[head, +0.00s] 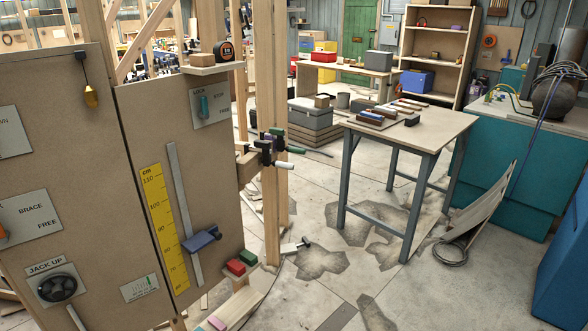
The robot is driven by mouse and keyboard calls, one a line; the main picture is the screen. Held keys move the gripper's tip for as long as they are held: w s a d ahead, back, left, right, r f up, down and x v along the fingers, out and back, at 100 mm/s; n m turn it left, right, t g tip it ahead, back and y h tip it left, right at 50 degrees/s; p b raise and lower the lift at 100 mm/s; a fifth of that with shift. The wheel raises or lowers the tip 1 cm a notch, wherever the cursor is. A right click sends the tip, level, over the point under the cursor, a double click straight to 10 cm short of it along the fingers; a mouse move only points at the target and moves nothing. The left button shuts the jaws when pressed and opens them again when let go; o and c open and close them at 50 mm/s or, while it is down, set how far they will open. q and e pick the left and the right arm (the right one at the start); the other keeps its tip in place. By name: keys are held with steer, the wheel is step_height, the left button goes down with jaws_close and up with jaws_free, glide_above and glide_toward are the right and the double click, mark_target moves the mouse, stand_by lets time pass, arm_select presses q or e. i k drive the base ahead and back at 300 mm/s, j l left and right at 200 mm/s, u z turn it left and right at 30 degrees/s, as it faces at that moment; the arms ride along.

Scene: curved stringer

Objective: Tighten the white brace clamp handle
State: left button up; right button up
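Two dark bar clamps sit one above the other on a wooden post right of the panels. A pale, whitish handle (283,164) sticks out to the right from the lower clamp, and a green handle (296,150) from the upper one. The clamp bodies (266,152) grip a wooden block (247,167) against the post. How tight the white handle is cannot be seen. A plate marked BRACE and FREE (32,215) is on the left panel, with an orange knob (3,233) cut by the picture edge. Neither gripper is in view.
A panel with a yellow cm scale (163,225) and a blue slider (202,238) stands close in front. A work table (430,130) with small blocks is to the right. A light bar with a dark end (296,246) is low beside the post.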

mark_target(279, 164)
steer(key=i+l+u, duration=0.15)
steer(key=u, duration=0.55)
steer(key=i+l+u, duration=0.2)
steer(key=l, duration=0.15)
steer(key=i+l+u, duration=0.15)
steer(key=l, duration=0.2)
steer(key=i+l+u, duration=0.2)
steer(key=l, duration=0.15)
steer(key=i+l+u, duration=0.1)
steer(key=l, duration=0.6)
steer(key=i+l+u, duration=0.1)
steer(key=l, duration=0.6)
steer(key=i+l+u, duration=0.1)
steer(key=l, duration=0.6)
steer(key=i+l, duration=0.1)
steer(key=l, duration=0.4)
steer(key=i+l, duration=0.1)
steer(key=l, duration=0.35)
steer(key=i+l, duration=0.1)
steer(key=l, duration=0.9)
steer(key=i, duration=0.05)
